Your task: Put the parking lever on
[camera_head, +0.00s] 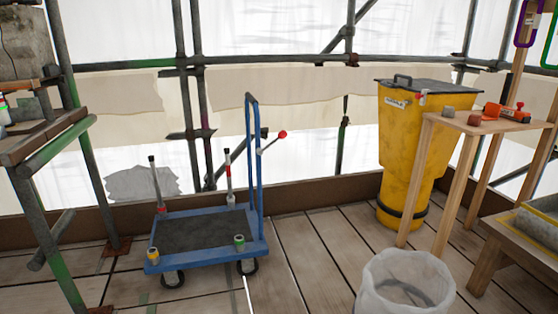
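A blue platform trolley (207,238) with a dark deck stands on the plank floor, left of the middle of the head view. A thin lever with a red knob (282,134) sticks out to the right from the trolley's upright blue handle (250,150), angled upward; I take it to be the parking lever. The visible wheels rest on the floor. My gripper is not in view.
Scaffold poles and a bench (40,140) stand at the left. A yellow bin (405,150), a wooden table (470,125) with small items and a white-lined waste bin (405,285) are at the right. Planks (315,250) between trolley and waste bin are clear.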

